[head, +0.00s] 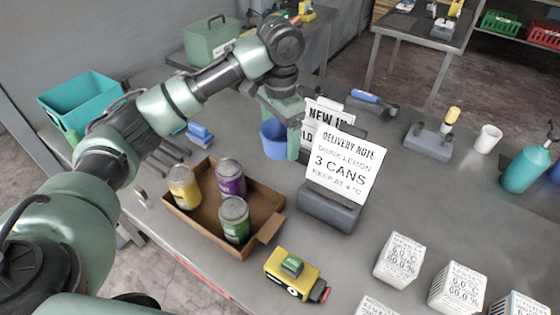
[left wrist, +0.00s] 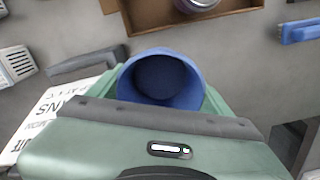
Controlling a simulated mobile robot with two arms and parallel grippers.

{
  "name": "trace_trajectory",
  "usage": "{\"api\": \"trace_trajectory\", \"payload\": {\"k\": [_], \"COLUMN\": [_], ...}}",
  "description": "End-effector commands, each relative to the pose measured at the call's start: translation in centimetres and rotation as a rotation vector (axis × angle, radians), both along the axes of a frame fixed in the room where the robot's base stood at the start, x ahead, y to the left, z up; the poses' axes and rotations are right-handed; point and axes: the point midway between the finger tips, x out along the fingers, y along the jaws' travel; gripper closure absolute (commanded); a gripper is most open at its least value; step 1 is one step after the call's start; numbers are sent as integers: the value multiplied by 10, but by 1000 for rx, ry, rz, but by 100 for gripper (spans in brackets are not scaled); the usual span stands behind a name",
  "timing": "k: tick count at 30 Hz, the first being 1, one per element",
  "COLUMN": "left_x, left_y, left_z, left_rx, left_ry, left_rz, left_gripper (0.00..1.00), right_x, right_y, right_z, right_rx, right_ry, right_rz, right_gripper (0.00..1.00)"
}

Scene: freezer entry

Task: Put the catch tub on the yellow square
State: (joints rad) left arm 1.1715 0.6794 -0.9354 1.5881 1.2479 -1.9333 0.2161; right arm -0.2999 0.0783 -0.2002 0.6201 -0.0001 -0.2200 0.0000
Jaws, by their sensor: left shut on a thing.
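The catch tub looks to be the small blue tub (head: 269,141) at the middle of the grey table, behind the cardboard tray. My left gripper (head: 285,142) reaches down over the table and is shut on the tub. In the left wrist view the round, empty mouth of the tub (left wrist: 160,78) sits between the green fingers. I cannot tell whether its base touches the table. I see no yellow square on the table in either view. My right gripper is not in view.
A cardboard tray (head: 262,233) with three cans stands in front of the tub. A delivery note (head: 344,165) in a dark stand is close on the right. A yellow device (head: 290,274) and several white printed cubes lie nearer. A teal bin (head: 80,100) is at left.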

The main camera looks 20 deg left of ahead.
Motion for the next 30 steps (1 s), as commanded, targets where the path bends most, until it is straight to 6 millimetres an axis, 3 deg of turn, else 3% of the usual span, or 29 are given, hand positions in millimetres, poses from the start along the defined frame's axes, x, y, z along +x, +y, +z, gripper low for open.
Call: {"api": "trace_trajectory", "payload": {"k": [6, 11, 17, 23, 30], "left_x": [1, 0, -6, -41, -99], "left_y": [1, 0, -3, -20, -38], "left_z": [44, 56, 56, 45, 25], "left_rx": [2, 1, 4, 8, 2], "left_ry": [-2, -1, -7, -31, -18], "left_rz": [2, 1, 34, 202, 428], "left_gripper": [65, 65, 65, 65, 65], "right_x": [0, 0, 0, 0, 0], "right_y": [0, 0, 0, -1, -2], "right_z": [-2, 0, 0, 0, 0], "right_rx": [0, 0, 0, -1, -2], "right_ry": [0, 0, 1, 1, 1], "right_rz": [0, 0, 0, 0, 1], "right_gripper": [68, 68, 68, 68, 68]}}
